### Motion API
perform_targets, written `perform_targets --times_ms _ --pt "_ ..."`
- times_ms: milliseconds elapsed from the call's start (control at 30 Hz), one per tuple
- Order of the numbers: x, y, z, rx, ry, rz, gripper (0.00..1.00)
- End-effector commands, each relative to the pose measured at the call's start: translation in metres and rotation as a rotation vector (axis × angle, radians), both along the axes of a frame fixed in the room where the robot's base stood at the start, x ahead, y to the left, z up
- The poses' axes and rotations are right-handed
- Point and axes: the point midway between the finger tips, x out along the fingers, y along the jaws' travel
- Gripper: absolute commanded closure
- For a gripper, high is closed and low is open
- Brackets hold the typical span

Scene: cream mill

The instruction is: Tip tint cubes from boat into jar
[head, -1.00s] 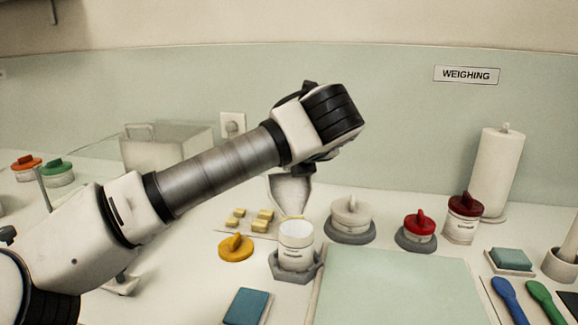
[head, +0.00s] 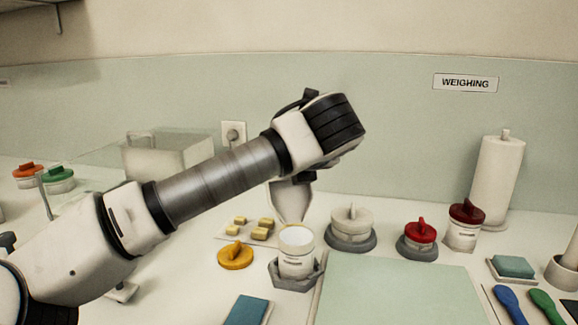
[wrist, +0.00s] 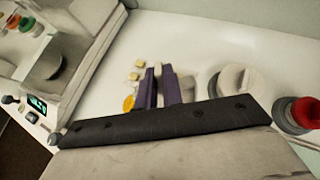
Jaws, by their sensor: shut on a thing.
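My gripper (wrist: 159,88) is shut on a white boat (head: 291,203), which hangs steeply tilted beneath it in the head view. The boat's narrow lower end is just above and behind the open mouth of a white labelled jar (head: 297,262). From this angle I cannot tell whether it touches the rim. The jar stands upright in a grey six-sided holder (head: 283,279). The boat's inside is hidden, so I cannot see any cubes in it.
Several pale yellow blocks (head: 262,233) lie behind the jar to the left. A yellow lid (head: 236,256) lies left of the jar. A white-knobbed lid (head: 351,224) and a red-knobbed lid (head: 419,236) stand to the right. A green mat (head: 400,290) lies in front right.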

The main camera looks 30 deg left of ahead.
Motion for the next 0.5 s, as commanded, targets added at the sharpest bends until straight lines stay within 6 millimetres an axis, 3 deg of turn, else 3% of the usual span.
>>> perform_targets --times_ms 267,500 --pt "0.0 0.0 0.002 0.0 0.0 0.0 1.0" --pt "0.0 0.0 0.017 0.0 -0.001 0.001 1.0"
